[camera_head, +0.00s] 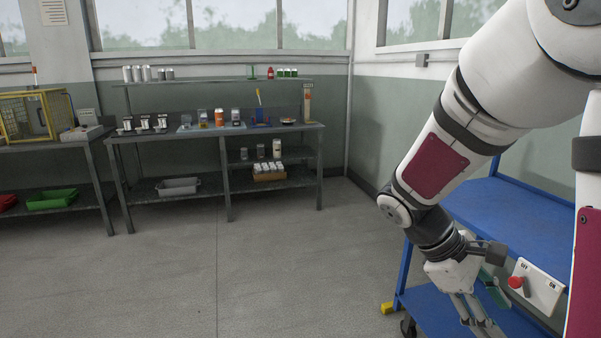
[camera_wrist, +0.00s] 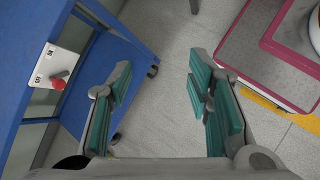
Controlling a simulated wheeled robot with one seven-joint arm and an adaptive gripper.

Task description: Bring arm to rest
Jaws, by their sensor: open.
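My gripper (camera_head: 480,325) hangs low at the right of the head view, in front of the blue cart, with my arm bent above it. In the wrist view my gripper (camera_wrist: 158,82) is open, its green-padded fingers spread wide. The fingertips are partly cut off by the lower edge of the head view.
The blue cart (camera_head: 520,215) stands close beside my arm. Its white ON/OFF panel (camera_head: 536,286) with a red knob (camera_head: 515,282) is near my gripper. A workbench (camera_head: 270,134) with cans stands at the back wall. The floor (camera_head: 220,270) at centre is clear.

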